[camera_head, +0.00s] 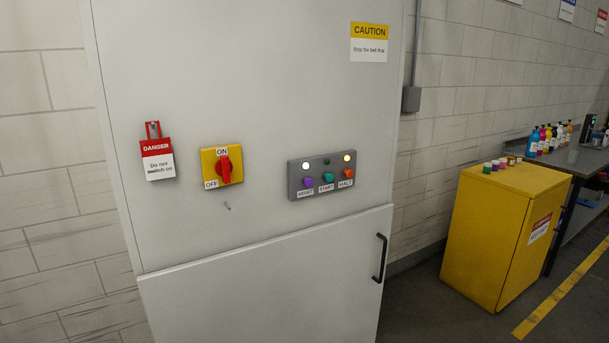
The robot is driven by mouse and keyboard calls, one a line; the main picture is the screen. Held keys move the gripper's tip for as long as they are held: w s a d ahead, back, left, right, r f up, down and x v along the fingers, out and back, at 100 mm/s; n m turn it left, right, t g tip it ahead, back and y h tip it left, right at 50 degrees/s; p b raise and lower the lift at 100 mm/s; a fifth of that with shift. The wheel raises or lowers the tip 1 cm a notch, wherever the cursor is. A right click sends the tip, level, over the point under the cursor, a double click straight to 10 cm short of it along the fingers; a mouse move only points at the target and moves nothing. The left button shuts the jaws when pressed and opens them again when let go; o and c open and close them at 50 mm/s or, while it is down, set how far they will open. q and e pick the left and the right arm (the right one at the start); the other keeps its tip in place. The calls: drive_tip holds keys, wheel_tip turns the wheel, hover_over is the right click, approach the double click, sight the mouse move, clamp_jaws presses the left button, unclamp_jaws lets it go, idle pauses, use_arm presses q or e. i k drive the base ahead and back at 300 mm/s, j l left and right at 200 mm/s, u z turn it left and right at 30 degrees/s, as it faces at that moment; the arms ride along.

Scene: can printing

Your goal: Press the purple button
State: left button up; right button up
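The purple button (308,182) is the left one of three on a grey control box (294,178) on the front of a tall light cabinet. A small label below it is blurred and seems to read "RESET". To its right are a green button (328,177) labelled "START" and an orange button (347,173) labelled "HALT". Above them, the left lamp (306,166) glows white, the right lamp (347,158) glows yellow, and the middle lamp (327,161) is dark green. Neither of my grippers is in view.
Left of the box are a red rotary switch (226,170) on a yellow plate and a hanging danger tag (157,158). A black door handle (380,258) sits below right. A yellow cabinet (490,235) and a table with bottles (565,155) stand at the right.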

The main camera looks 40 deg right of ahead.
sight(307, 181)
drive_tip(key=l+z, duration=0.1)
drive_tip(key=z, duration=0.3)
drive_tip(key=i+z, duration=0.1)
drive_tip(key=z, duration=0.3)
drive_tip(key=l+z, duration=0.1)
drive_tip(key=z, duration=0.3)
drive_tip(key=i+j, duration=0.05)
